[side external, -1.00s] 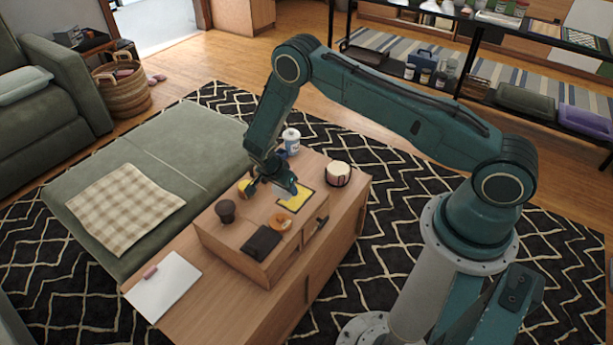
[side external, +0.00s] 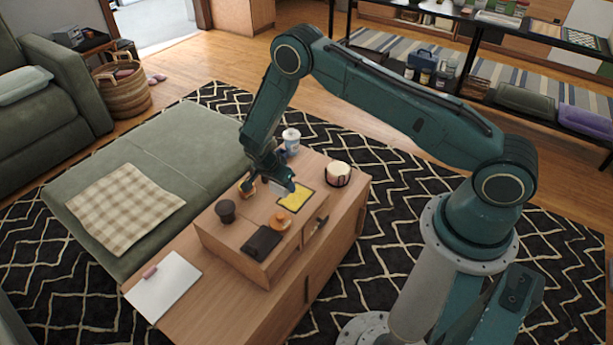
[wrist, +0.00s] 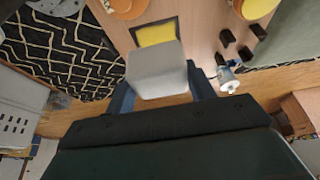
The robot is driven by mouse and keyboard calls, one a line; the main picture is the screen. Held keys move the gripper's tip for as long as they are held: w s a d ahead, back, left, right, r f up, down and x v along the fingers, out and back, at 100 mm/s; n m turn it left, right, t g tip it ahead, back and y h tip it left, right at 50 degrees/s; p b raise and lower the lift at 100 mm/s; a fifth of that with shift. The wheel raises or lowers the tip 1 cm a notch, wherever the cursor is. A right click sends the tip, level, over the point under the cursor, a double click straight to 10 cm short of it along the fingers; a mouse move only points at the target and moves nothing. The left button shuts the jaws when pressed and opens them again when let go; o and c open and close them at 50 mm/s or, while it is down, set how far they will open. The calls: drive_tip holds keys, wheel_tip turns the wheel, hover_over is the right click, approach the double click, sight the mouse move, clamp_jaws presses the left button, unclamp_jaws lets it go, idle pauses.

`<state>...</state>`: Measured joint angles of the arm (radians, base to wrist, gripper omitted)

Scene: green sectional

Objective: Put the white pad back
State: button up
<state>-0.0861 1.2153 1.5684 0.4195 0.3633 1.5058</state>
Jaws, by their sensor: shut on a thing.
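My gripper (wrist: 161,92) is shut on the white pad (wrist: 157,68), a pale block with rounded edges held between the two fingers. In the side view my gripper (side external: 271,187) is over the wooden box on the low cabinet, with a little of the white pad (side external: 278,188) showing. A yellow square with a dark border (side external: 296,197) lies on the box top just right of the gripper. In the wrist view the yellow square (wrist: 156,33) is just beyond the pad, which covers part of its near edge. The gap beneath the pad is hard to judge.
On the box are a dark round knob-like object (side external: 225,210), an orange round object (side external: 281,221) and a black folded item (side external: 262,242). A white bottle (side external: 291,139) and a cream-topped round container (side external: 338,173) stand behind. White paper (side external: 164,287) lies front left.

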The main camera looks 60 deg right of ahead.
wheel_tip(320, 180, up, 12)
hover_over(269, 234)
drive_tip(key=a, duration=0.2)
drive_tip(key=f, duration=1.6)
drive_tip(key=shift+d, duration=0.25)
drive_tip(key=shift+f, duration=0.1)
drive_tip(key=shift+f, duration=1.75)
drive_tip(key=shift+f, duration=0.1)
drive_tip(key=o, duration=0.4)
drive_tip(key=shift+f, duration=0.1)
drive_tip(key=o, duration=0.5)
